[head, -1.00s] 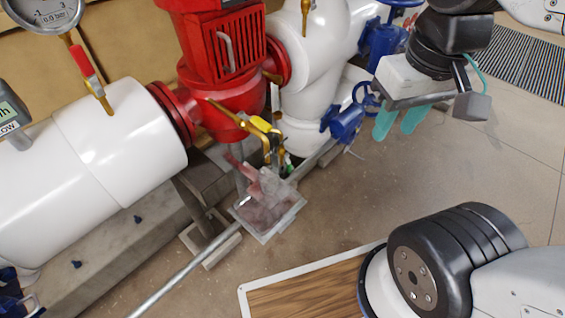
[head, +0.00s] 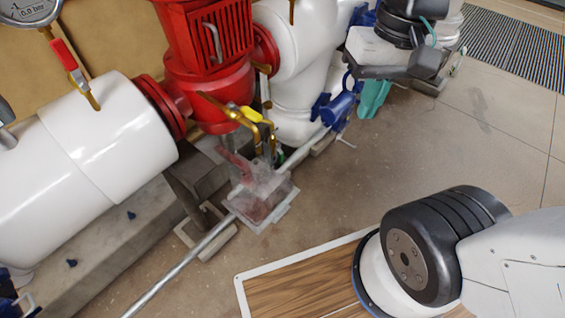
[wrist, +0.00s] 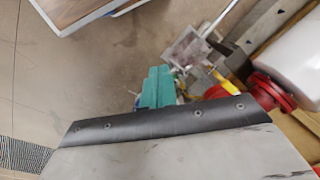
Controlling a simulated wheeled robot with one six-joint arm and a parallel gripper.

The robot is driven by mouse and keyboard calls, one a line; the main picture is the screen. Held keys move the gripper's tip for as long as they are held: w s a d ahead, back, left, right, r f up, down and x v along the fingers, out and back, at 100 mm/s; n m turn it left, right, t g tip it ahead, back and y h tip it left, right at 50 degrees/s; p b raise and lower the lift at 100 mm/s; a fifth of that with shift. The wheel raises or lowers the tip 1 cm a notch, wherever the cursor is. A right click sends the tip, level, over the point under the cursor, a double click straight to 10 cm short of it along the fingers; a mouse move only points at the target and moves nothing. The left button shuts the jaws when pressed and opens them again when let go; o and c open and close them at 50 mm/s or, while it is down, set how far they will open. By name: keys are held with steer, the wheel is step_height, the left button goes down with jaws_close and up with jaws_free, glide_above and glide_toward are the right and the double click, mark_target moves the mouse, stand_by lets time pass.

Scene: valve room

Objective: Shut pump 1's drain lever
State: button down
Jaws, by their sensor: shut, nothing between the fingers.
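A short yellow lever (head: 251,114) sits on a brass drain pipe (head: 222,109) low on the red pump (head: 209,93). No label shows which pump number this is. The yellow lever also appears in the wrist view (wrist: 221,87), right of the fingers and partly hidden. My gripper (head: 371,103) has teal fingers closed together, with nothing held. It is right of the lever in the head view, apart from it, in front of the blue valve parts. In the wrist view the closed fingertips (wrist: 158,72) point toward the floor near the drain.
A grey drain box (head: 268,207) stands below the lever, with a metal pipe (head: 187,268) running from it along the floor. White pipes (head: 75,165), a gauge (head: 28,10) and a red-handled valve (head: 63,54) are left. Floor (head: 440,140) is clear at right.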

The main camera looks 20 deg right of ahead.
steer(key=w+a+f+m+g+y, duration=0.2)
steer(key=w+f+m+y, duration=0.25)
steer(key=w, duration=0.25)
steer(key=w+a+f+m+g+y, duration=0.2)
steer(key=w+f+m+y, duration=0.1)
steer(key=w+m, duration=0.4)
steer(key=w+d+f+m+t+y, duration=0.2)
steer(key=w+f+m+y, duration=0.3)
steer(key=w+f+m, duration=0.5)
steer(key=w+d+f+m+t+y, duration=0.2)
steer(key=w+f+m+t, duration=0.15)
steer(key=f, duration=0.55)
steer(key=w+d+f+m+t+y, duration=0.1)
steer(key=w+d+f+m+t, duration=0.15)
steer(key=f+m, duration=0.45)
steer(key=m+t+h, duration=0.3)
steer(key=m+t, duration=0.5)
steer(key=m, duration=0.2)
glide_toward(280, 153)
steer(key=s+f, duration=0.3)
steer(key=shift+f, duration=0.1)
steer(key=shift+w, duration=0.1)
steer(key=x, duration=1)
